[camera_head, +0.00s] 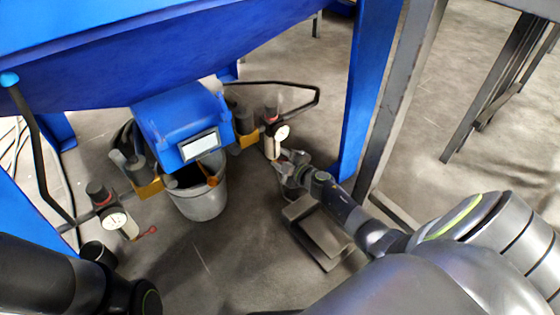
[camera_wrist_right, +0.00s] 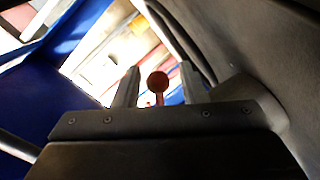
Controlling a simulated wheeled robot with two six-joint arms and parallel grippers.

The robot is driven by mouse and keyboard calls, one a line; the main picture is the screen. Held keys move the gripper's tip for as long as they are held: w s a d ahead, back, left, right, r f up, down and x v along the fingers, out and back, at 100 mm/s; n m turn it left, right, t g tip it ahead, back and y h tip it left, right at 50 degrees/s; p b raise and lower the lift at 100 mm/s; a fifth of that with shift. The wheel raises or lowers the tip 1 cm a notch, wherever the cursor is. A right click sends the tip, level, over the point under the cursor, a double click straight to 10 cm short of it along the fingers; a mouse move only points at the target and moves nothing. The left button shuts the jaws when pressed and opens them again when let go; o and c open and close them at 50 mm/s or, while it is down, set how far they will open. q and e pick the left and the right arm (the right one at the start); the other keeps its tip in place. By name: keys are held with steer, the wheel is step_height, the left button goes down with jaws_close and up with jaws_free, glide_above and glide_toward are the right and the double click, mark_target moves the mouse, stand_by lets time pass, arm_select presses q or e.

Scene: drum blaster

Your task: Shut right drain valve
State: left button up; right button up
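The right drain valve shows in the right wrist view as a small round red handle (camera_wrist_right: 158,82) on a thin stem. It lies between the two fingers of my right gripper (camera_wrist_right: 160,86), with gaps on both sides. The fingers are apart and hold nothing. In the head view my right gripper (camera_head: 290,170) is just below the right filter unit with its white bowl (camera_head: 270,148) and round gauge (camera_head: 282,132). The gripper hides the right valve handle there. My left arm is at the lower left; its gripper is out of view.
The left filter unit has a gauge (camera_head: 116,221) and a red valve handle (camera_head: 149,230). A grey bucket (camera_head: 203,203) stands under the blue machine (camera_head: 180,115). A blue leg (camera_head: 367,85) and grey post (camera_head: 400,100) stand close to my right arm.

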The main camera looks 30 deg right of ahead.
steer(key=shift+w, duration=0.1)
jaws_close()
steer(key=shift+r, duration=0.1)
steer(key=shift+d+r+n+h+p, duration=0.15)
steer(key=shift+r+n+h, duration=0.2)
steer(key=shift+n, duration=0.55)
steer(key=shift+d+r+n+h+p, duration=0.15)
steer(key=shift+r+n+h, duration=0.15)
steer(key=shift+n, duration=0.6)
steer(key=shift+d+r+n+h+p, duration=0.15)
steer(key=shift+r+n+h, duration=0.15)
steer(key=shift+n, duration=0.6)
